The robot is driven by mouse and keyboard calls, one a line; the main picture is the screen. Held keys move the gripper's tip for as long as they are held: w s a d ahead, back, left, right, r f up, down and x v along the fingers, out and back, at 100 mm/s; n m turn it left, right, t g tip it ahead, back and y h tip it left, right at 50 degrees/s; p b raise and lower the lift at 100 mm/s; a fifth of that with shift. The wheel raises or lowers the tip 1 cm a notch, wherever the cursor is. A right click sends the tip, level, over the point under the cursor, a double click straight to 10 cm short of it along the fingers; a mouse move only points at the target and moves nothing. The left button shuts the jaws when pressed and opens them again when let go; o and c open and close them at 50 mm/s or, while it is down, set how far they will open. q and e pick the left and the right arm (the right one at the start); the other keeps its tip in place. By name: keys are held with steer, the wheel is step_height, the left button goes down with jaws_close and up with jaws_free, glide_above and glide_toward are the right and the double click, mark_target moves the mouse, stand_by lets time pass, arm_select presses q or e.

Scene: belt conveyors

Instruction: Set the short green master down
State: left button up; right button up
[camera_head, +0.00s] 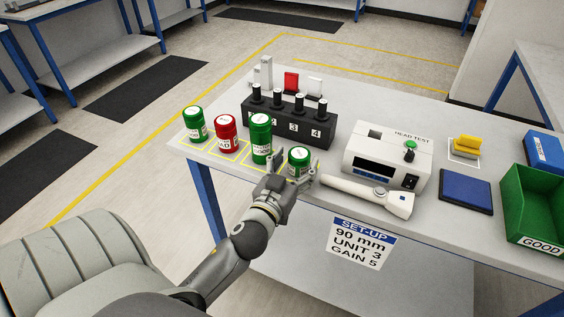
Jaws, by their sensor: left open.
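A short green jar with a white label on its lid (299,158) is at the right end of a row of jars, near the bench's front edge. It appears upright on the bench; its lower part is hidden by my left gripper (289,178). The gripper is open, with its fingers around or just in front of this jar; I cannot tell whether they touch it. A red jar (226,134) and a taller green jar (261,139) stand between. My right gripper is not in view.
Yellow outlined squares (229,155) mark the bench top (350,117). A black numbered rack (288,124) stands behind the jars. A white probe (368,194) and the head test unit (387,155) are close on the right. A green GOOD bin (536,205) is at far right.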

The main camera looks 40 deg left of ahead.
arm_select(q)
steer(key=b+v, duration=0.2)
steer(key=v, duration=0.7)
steer(key=s+d+f+m+g+h, duration=0.1)
steer(key=s+d+f+g, duration=0.15)
steer(key=f, duration=1.05)
steer(key=s+d+f+m+g+h, duration=0.1)
steer(key=d+f+g, duration=0.15)
steer(key=f, duration=1.15)
steer(key=s+d+f+m+g+h, duration=0.1)
steer(key=s+f+g, duration=0.15)
steer(key=f, duration=1.05)
steer(key=s+f+m+g, duration=0.1)
steer(key=s+f+g, duration=0.3)
steer(key=s+f, duration=0.6)
steer(key=s+f+m+g+h, duration=0.1)
steer(key=s+f+g, duration=0.4)
steer(key=s+f, duration=0.5)
steer(key=s, duration=0.6)
steer(key=shift+s+f, duration=0.3)
steer(key=shift+f, duration=0.05)
steer(key=shift+d, duration=0.1)
